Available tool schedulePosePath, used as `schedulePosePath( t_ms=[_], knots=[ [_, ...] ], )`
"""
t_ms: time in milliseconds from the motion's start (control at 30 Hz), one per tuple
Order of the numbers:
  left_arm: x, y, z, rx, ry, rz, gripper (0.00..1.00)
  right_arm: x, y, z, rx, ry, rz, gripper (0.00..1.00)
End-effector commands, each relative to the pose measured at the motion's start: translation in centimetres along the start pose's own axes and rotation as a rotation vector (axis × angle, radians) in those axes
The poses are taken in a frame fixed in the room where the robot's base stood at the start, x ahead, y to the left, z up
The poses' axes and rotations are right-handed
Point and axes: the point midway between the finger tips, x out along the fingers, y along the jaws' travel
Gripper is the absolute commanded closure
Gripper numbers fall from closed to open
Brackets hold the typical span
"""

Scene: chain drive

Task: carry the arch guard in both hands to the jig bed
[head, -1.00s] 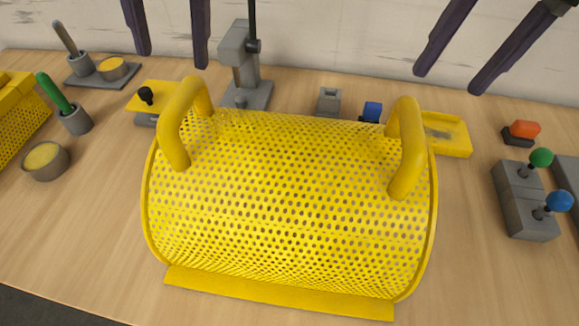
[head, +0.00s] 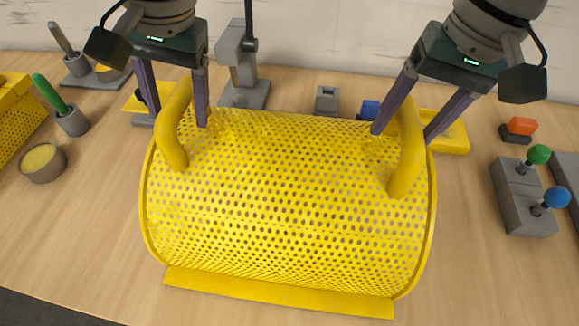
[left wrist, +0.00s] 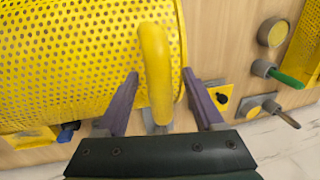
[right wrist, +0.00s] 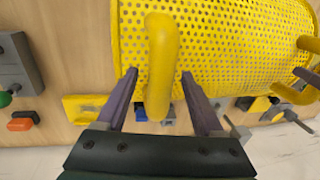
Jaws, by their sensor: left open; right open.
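The arch guard (head: 290,205) is a yellow perforated half-cylinder with a flange along its front, resting on the wooden table. It has a left handle (head: 170,140) and a right handle (head: 405,175). My left gripper (head: 177,122) is open, its fingers on either side of the left handle. In the left wrist view the handle (left wrist: 155,60) rises between the fingers with gaps on both sides. My right gripper (head: 403,136) is open astride the right handle, which also stands between the fingers in the right wrist view (right wrist: 160,60). I cannot make out the jig bed.
Behind the guard stand a grey press-like stand (head: 242,65), a small grey block (head: 327,100) and a blue piece (head: 369,109). Knobbed grey blocks (head: 522,200) are at right. A bowl (head: 43,162) and another yellow perforated piece (head: 15,118) are at left.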

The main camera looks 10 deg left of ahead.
Motion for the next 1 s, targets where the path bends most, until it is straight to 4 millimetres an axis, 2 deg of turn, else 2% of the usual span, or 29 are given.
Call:
schedulePosePath(
  t_ms=[100,700,1000],
  knots=[
    [-0.01,0.01,0.0,0.0,0.0,0.0,0.31,-0.02,-0.02,-0.01,0.0,0.0,0.0,0.31],
    [-0.04,0.0,-0.01,0.0,0.0,0.0,0.98,-0.03,-0.01,0.0,0.001,0.0,-0.001,0.98],
    [-0.05,0.0,-0.01,0.0,0.0,0.0,1.0,-0.03,-0.01,0.01,0.001,0.0,0.0,1.0]
  ],
)
